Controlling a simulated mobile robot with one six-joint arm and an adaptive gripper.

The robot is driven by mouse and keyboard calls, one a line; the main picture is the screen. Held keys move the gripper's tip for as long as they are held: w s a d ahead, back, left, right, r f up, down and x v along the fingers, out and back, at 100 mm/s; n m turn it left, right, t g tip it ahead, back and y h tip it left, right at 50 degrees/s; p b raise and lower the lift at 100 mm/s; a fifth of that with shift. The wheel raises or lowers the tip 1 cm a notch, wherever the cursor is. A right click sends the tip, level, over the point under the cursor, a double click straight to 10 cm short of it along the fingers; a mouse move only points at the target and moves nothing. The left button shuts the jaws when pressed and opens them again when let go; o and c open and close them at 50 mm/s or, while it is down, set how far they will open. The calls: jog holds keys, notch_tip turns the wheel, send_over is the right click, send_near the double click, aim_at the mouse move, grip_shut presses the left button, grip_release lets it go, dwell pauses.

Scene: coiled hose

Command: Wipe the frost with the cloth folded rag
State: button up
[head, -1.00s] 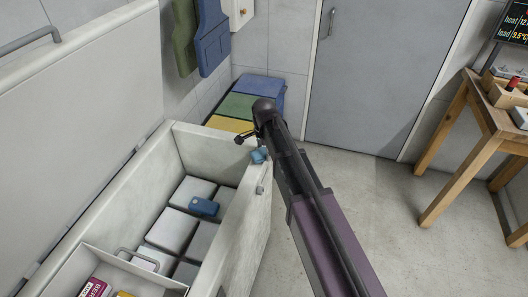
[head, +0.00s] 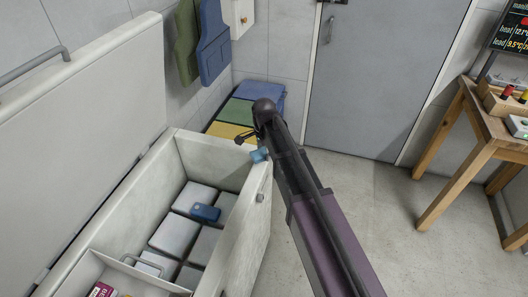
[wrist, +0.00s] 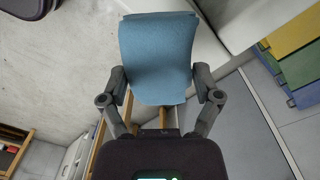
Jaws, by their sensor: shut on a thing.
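My gripper (wrist: 160,75) is shut on the folded rag (wrist: 157,45), a light blue cloth that hangs between the two fingers in the wrist view. In the head view the rag (head: 259,155) is a small blue patch by the freezer's far right corner, and my gripper (head: 252,141) is partly hidden there by my arm. I cannot tell whether the rag touches the rim. The chest freezer (head: 244,229) is open, its lid (head: 80,110) raised at the left. I cannot make out a distinct patch of frost.
White packs (head: 174,236) and a small blue object (head: 206,212) lie inside the freezer, with a wire-handled basket (head: 91,275) at the near end. Coloured bins (head: 243,110) stand behind. A grey door (head: 382,80) and wooden table (head: 445,150) are beyond clear floor at right.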

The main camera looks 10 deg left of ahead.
jog(key=shift+r+p, duration=1.5)
jog(key=shift+p, duration=0.05)
jog(key=shift+r, duration=0.1)
